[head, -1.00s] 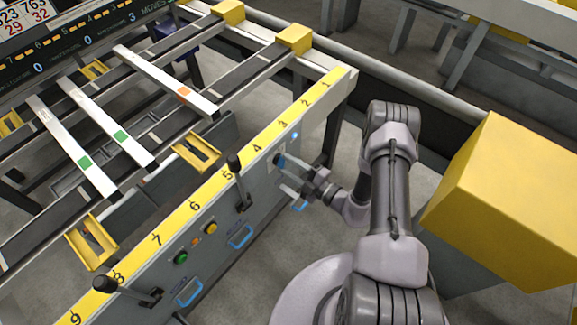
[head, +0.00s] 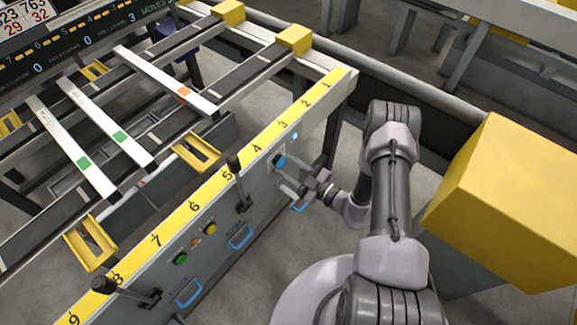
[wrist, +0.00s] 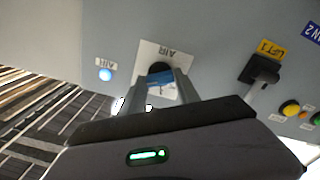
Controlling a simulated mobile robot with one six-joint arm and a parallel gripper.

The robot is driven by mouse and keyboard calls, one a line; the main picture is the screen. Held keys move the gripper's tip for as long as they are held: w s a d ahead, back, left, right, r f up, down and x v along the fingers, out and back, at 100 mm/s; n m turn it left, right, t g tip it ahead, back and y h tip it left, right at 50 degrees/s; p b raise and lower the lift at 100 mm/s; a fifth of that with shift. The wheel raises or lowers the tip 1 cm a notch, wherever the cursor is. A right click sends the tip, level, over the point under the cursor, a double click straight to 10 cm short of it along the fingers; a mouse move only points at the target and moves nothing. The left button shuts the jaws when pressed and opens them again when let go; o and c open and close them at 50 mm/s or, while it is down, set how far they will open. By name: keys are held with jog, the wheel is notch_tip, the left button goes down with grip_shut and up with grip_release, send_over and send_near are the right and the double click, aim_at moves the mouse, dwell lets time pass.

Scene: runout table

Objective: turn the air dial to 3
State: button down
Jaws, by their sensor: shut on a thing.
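The air dial (wrist: 160,68) is a dark knob with a blue face on a white plate marked AIR, on the grey side panel. In the head view the dial (head: 280,160) sits below the numbers 3 and 4 of the yellow strip. My gripper (wrist: 158,90) is at the dial, its two fingers on either side of the blue part, shut on it. The head view shows my gripper (head: 302,176) in front of the panel. The dial's scale and setting are too small or hidden to read.
A lit blue lamp (wrist: 105,75) is beside the dial. A black lever (head: 238,182) stands farther along the panel, with green (head: 180,258) and yellow (head: 211,228) buttons beyond it. A large yellow box (head: 500,205) is at the right of my arm.

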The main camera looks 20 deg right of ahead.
dwell(0.4)
jog(key=c, duration=0.9)
grip_release()
jog(key=p+v, duration=0.4)
jog(key=v, duration=1.3)
jog(key=shift+s+d, duration=0.15)
jog(key=shift+s, duration=0.05)
